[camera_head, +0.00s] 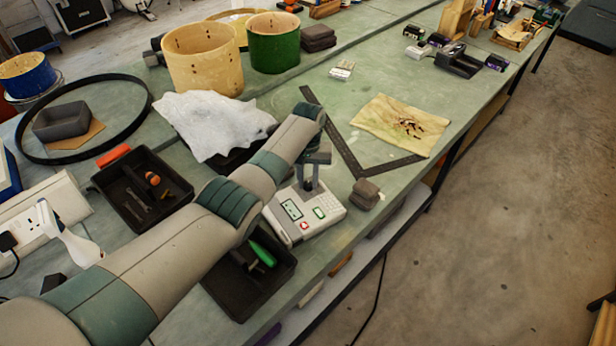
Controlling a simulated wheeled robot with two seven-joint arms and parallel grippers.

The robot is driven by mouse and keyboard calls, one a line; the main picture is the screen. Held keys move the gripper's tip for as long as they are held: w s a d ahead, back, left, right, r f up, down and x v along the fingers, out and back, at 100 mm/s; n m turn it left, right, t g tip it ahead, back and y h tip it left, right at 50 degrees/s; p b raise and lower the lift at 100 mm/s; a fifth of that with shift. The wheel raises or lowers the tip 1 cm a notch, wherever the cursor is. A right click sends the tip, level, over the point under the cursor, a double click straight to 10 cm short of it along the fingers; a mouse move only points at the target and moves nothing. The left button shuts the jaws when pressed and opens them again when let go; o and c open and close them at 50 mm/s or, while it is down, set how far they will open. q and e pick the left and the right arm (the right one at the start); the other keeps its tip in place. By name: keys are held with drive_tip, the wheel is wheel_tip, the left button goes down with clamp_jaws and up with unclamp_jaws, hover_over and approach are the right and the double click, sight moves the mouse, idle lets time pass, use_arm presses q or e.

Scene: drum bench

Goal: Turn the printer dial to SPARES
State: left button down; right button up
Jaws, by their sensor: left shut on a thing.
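The printer (325,203) is a pale box with a small screen, a keypad and a red button, near the front edge of the green bench. My left gripper (309,184) points down at the back part of its top face, and is shut on the dark dial (308,187). The dial is mostly hidden by the fingers, so its pointer and the SPARES mark cannot be read. My right gripper is not in view.
A black tray (231,303) with a green-handled tool lies left of the printer. A grey block (365,194) sits close on its right. A black metal square (340,150) and a tan cloth (385,117) lie behind. Drum shells (202,70) stand further back.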

use_arm(q)
drive_tip(key=n, duration=0.4)
drive_tip(key=shift+n+p, duration=0.35)
drive_tip(key=shift+n, duration=0.05)
drive_tip(key=n, duration=0.3)
drive_tip(key=shift+n, duration=0.3)
drive_tip(key=shift+r+n, duration=0.1)
drive_tip(key=shift+n, duration=1.6)
drive_tip(key=c, duration=1.5)
unclamp_jaws()
drive_tip(key=shift+r, duration=0.1)
